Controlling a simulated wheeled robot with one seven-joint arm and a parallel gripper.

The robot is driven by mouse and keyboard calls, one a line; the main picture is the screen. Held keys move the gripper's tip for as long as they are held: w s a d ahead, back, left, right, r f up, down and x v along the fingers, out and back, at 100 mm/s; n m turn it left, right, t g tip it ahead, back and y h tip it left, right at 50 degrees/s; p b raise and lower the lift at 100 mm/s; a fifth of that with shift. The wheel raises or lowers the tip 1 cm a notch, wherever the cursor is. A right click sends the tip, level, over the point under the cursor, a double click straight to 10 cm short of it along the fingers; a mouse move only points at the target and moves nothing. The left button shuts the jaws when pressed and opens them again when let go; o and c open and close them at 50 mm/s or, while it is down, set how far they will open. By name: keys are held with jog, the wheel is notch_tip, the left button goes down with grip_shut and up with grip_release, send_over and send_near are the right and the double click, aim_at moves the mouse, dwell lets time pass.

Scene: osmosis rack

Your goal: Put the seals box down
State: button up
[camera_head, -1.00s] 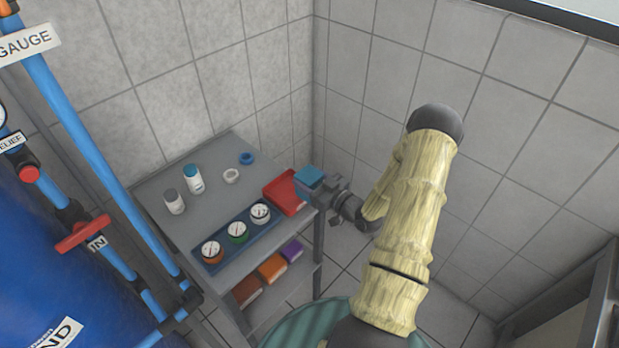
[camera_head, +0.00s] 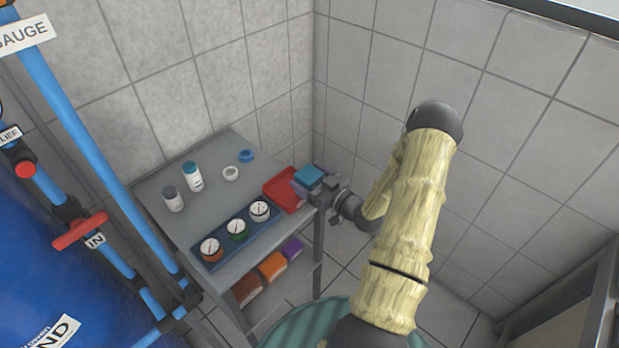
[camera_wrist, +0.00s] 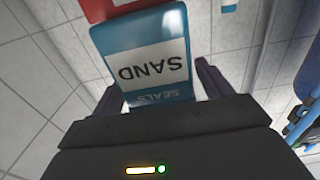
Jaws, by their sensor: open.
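The seals box (camera_head: 309,175) is a small blue box at the right end of the grey table, beside the red tray (camera_head: 281,191). In the wrist view the box (camera_wrist: 142,65) shows a white label reading SAND and, below it, SEALS. My gripper (camera_head: 312,184) is open, with one dark finger on each side of the box; a gap shows beside the box in the wrist view (camera_wrist: 158,88). The red tray lies just beyond the box there (camera_wrist: 108,8). My gripper hides the box's underside, so I cannot tell what it rests on.
A blue gauge holder (camera_head: 267,234) with three gauges lies along the table's front. Two bottles, a white ring (camera_head: 231,173) and a blue ring (camera_head: 247,156) stand behind. The lower shelf holds coloured boxes (camera_head: 273,265). Tiled walls close the corner behind the table.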

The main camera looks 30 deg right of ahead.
jog(key=shift+r+p, duration=0.45)
jog(key=shift+r, duration=0.05)
jog(key=b+v, duration=0.3)
jog(key=v, duration=0.9)
jog(key=shift+b, duration=0.35)
jog(key=shift+w, duration=0.1)
